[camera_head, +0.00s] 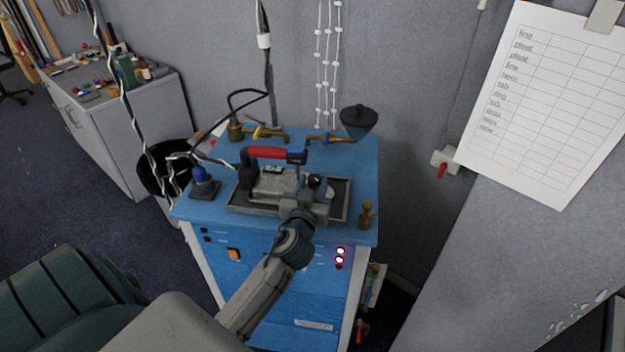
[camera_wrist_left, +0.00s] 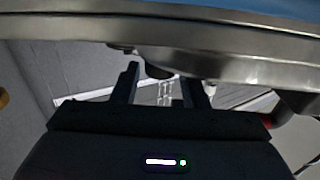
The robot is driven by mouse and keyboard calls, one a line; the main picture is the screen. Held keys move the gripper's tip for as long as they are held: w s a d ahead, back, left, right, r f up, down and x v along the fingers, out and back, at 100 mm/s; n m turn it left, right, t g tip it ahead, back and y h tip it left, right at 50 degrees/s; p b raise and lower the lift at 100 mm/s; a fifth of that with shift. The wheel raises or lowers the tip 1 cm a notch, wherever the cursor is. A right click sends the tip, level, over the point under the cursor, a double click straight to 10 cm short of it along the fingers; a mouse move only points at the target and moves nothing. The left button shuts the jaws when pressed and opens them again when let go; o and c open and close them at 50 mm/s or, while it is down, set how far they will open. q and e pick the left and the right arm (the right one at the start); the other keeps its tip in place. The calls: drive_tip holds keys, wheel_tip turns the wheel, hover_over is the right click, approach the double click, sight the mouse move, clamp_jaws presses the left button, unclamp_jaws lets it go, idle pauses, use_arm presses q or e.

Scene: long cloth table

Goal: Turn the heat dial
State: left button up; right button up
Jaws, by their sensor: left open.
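An iron with a red handle (camera_head: 270,152) and a grey metal body (camera_head: 272,184) rests on a dark tray (camera_head: 238,209) on the blue cabinet's top. My left gripper (camera_head: 312,188) is over the right end of the iron. A small black round part (camera_head: 315,181) shows there; I cannot tell if it is the heat dial. In the left wrist view the two dark fingers of the gripper (camera_wrist_left: 162,88) stand apart. A dark rounded part (camera_wrist_left: 157,71) shows near and between their tips, under a metal edge (camera_wrist_left: 200,62). Whether they touch it is unclear. My right gripper is not in view.
A blue bottle (camera_head: 203,182) and a brass piece (camera_head: 366,215) stand beside the tray. Brass valves (camera_head: 262,131) and a black funnel (camera_head: 358,118) are behind.

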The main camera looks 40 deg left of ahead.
use_arm(q)
drive_tip(key=shift+w, duration=0.1)
drive_tip(key=c, duration=0.7)
drive_tip(key=shift+a+m+t+h+p, duration=0.25)
drive_tip(key=shift+m+h, duration=0.55)
drive_tip(key=shift+h, duration=0.4)
drive_tip(key=shift+a+m+t+h+p, duration=0.15)
drive_tip(key=shift+m+t+h, duration=0.2)
drive_tip(key=shift+m+h, duration=0.65)
drive_tip(key=o, duration=0.7)
